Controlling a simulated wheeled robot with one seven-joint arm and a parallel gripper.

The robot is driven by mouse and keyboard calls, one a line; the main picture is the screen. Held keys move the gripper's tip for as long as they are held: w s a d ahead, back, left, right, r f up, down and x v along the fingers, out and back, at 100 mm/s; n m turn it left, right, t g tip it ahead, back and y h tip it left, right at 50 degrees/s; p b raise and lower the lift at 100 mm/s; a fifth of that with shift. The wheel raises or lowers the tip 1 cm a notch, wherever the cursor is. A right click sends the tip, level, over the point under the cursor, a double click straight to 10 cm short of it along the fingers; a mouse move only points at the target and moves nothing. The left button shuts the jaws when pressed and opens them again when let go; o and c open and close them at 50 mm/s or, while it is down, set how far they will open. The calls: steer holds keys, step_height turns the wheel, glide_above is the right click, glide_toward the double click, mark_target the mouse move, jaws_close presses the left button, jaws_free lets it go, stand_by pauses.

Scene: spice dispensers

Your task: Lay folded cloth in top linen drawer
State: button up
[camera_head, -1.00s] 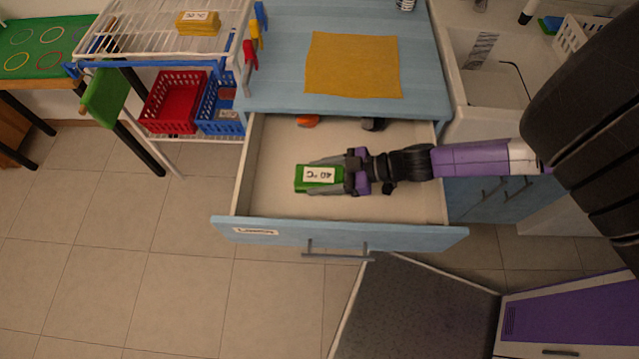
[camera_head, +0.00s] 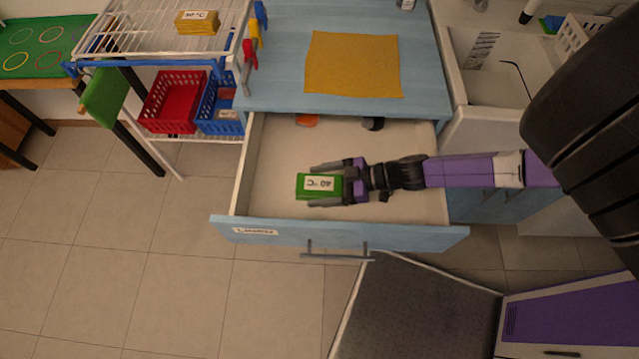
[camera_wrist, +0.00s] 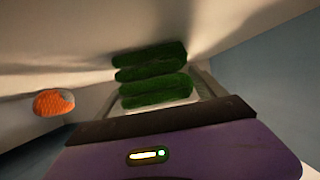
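A folded green cloth (camera_head: 311,187) with a white label reading 40 °C lies inside the open drawer, left of the middle. My gripper (camera_head: 325,187) is low in the drawer, reaching in from the right. Its two fingers are spread on either side of the cloth, and the cloth's near and far edges show between them.
An orange item (camera_head: 307,120) and a dark item (camera_head: 373,124) lie at the drawer's back. A yellow cloth (camera_head: 352,64) lies flat on the blue counter (camera_head: 277,60) above. A rack at left holds a folded yellow cloth (camera_head: 197,22) and a red basket (camera_head: 172,103). The drawer's left side is clear.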

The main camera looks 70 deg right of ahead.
mark_target(329, 184)
steer(key=shift+r, duration=0.1)
steer(key=v, duration=0.7)
steer(key=shift+s+d+r+b, duration=0.1)
steer(key=shift+s+b, duration=0.1)
steer(key=shift+b, duration=0.2)
stand_by(0.3)
